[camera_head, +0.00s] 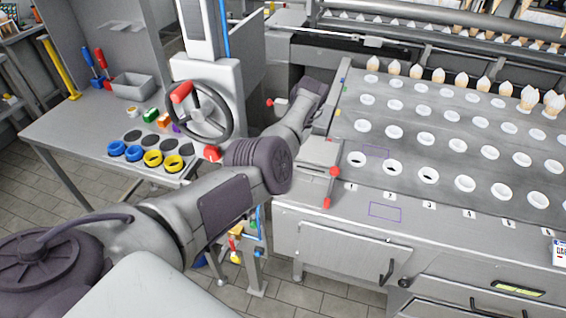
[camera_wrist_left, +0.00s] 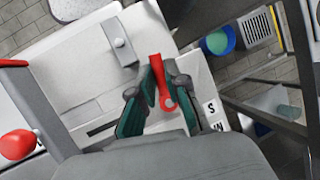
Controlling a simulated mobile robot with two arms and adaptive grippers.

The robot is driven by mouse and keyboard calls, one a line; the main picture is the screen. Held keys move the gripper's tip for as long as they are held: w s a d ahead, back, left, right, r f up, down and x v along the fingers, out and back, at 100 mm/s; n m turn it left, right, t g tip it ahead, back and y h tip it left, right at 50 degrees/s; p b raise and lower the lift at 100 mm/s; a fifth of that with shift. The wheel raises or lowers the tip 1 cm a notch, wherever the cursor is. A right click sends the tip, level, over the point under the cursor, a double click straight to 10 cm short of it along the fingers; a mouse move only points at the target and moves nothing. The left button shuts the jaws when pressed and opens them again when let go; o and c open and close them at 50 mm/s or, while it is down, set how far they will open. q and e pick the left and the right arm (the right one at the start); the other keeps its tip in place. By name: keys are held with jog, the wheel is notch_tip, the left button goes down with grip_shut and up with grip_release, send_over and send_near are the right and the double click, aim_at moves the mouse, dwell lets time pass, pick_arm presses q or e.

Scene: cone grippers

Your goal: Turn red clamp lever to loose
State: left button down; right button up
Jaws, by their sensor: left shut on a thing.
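The red clamp lever (camera_wrist_left: 166,101) shows in the left wrist view as a narrow red bar with a rounded, ringed end. My left gripper (camera_wrist_left: 157,104) has its green-padded fingers on either side of the lever and is shut on it. Two small white tags with black letters (camera_wrist_left: 212,111) lie just right of the lever. In the head view my left arm reaches from the lower left to the machine's left end; its fingers and the lever cannot be made out there. My right gripper is in neither view.
A handwheel (camera_head: 207,110) with a red grip stands left of my forearm. A grey plate with holes and white rings (camera_head: 440,150) fills the right. A side table (camera_head: 75,125) holds colored rings.

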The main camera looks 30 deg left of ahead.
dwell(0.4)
pick_arm(q)
jog(key=c, duration=1.2)
grip_release()
notch_tip(320, 180, up, 10)
jog(key=shift+f, duration=0.1)
